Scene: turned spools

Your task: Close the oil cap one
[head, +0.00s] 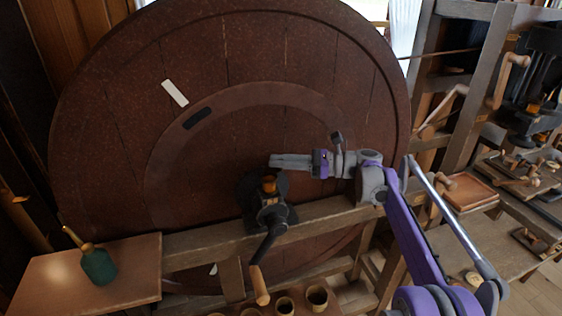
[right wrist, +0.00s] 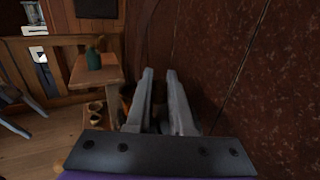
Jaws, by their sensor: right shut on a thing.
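The oil cap (head: 269,184) is a small copper-orange cup on the black bearing (head: 271,213), in front of the big wheel. My right gripper (head: 272,161) reaches in from the right, its fingertips just above the copper cup. Its fingers are shut on a small part of the oil cap, which the fingers mostly hide. In the right wrist view, the two grey fingers (right wrist: 159,88) stand a little apart with something dark between them. I cannot tell the lid's exact angle. My left gripper is in neither view.
The large reddish-brown wheel (head: 230,60) stands close behind the gripper. A wooden beam (head: 325,212) runs below it. A crank with a wooden handle (head: 260,285) hangs from the bearing. A green bottle (head: 98,264) stands on a side table (head: 50,283) at the left.

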